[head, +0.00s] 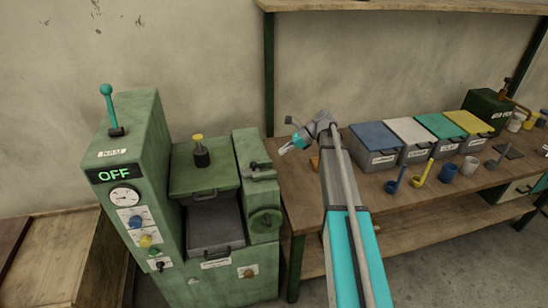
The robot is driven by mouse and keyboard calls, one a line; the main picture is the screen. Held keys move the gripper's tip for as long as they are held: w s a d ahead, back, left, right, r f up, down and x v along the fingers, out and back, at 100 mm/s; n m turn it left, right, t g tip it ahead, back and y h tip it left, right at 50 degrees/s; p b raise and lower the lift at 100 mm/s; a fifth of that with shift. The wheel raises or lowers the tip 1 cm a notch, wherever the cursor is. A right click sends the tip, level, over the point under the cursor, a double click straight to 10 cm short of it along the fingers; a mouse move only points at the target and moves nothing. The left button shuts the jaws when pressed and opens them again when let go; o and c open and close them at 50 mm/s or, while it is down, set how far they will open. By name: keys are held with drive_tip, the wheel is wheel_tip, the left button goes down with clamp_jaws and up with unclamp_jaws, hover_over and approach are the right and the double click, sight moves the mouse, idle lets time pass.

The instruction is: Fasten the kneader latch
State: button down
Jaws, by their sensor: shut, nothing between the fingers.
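The green kneader (130,168) stands at the left with its display reading OFF. Its green lid (200,179) has a black, yellow-topped knob and a front handle, and lies above a grey tray. A small dark latch-like fitting (260,174) sits on top of the block right of the lid. I cannot tell whether it is fastened. My gripper (285,150) is shut and empty. It is right of and a little above this fitting, apart from it, near the left end of the workbench.
A wooden workbench (400,205) runs to the right, with several lidded bins (374,158), scoops and cups on it. A teal-knobbed lever (108,100) rises from the kneader. A wooden shelf (400,5) hangs above. A wooden crate (55,235) stands at the left.

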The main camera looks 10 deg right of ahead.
sight(256, 169)
drive_tip(key=shift+b+x, duration=3.05)
drive_tip(key=shift+x, duration=1.75)
drive_tip(key=shift+f, duration=0.1)
